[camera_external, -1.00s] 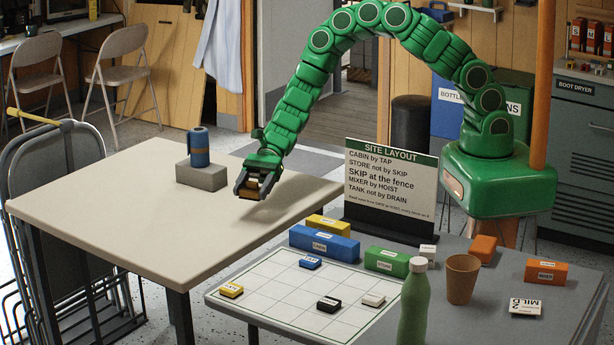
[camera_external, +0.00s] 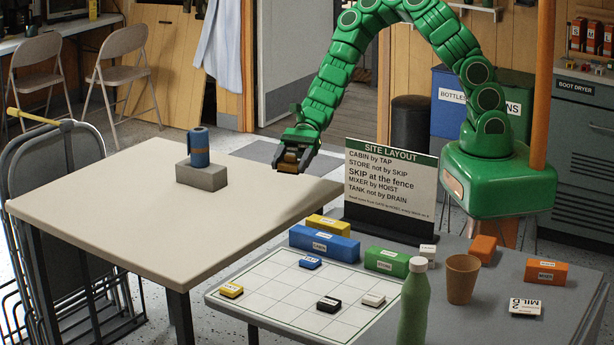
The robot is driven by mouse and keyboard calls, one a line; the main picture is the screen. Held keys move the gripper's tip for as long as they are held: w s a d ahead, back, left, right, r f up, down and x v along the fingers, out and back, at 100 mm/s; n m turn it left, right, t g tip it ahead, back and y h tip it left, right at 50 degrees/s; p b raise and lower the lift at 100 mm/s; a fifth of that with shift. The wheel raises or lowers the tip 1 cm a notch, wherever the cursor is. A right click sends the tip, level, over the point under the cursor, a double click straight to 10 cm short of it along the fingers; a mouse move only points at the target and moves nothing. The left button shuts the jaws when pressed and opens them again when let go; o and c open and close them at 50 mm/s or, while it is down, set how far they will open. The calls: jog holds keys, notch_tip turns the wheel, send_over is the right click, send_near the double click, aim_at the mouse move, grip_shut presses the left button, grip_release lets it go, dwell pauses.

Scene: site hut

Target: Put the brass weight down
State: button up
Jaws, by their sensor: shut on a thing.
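My gripper (camera_external: 289,166) is at the end of the green arm, in the air above the right part of the beige table, near its far right edge. It is shut on the brass weight (camera_external: 288,158), a small brownish-gold piece mostly hidden between the jaws. The weight is clear of every surface.
A blue cylinder (camera_external: 199,147) stands on a grey block (camera_external: 202,177) on the beige table (camera_external: 130,220); the table is otherwise bare. The grey table holds a grid board (camera_external: 275,294) with small labelled blocks, a SITE LAYOUT sign (camera_external: 388,185), a green bottle (camera_external: 413,305) and a brown cup (camera_external: 462,279).

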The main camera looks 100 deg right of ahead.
jog(key=w+a+m+t+h, duration=0.2)
jog(key=w+a, duration=0.6)
jog(key=w, duration=0.2)
send_over(202, 245)
jog(key=shift+m, duration=0.3)
jog(key=shift+s+f, duration=0.2)
jog(key=shift+f, duration=4.5)
jog(key=shift+w+f, duration=0.2)
jog(key=shift+f, duration=1.5)
jog(key=o, duration=1.4)
jog(key=shift+f, duration=0.1)
